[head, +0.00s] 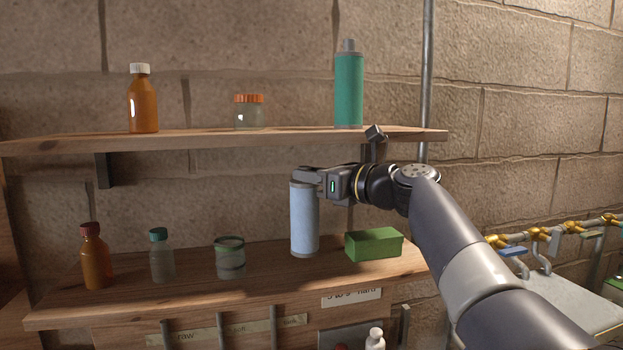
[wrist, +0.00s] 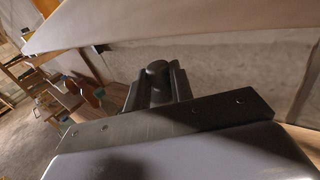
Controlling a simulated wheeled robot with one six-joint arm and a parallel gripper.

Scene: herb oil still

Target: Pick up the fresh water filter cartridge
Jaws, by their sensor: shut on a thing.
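A pale blue upright cylinder (head: 304,220), which looks like the fresh water filter cartridge, is over the right part of the lower shelf. I cannot tell if its bottom touches the board. My gripper (head: 307,174) comes in from the right at its top and is shut on it; the fingers hide part of the top. In the wrist view my gripper (wrist: 155,88) has its fingers on either side of a dark rounded knob (wrist: 157,70).
A green box (head: 373,245) sits just right of the cylinder; a banded jar (head: 230,258) stands to its left. The upper shelf (head: 200,141) is close above my gripper and carries a teal bottle (head: 349,92). Brass valves (head: 574,227) are at the far right.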

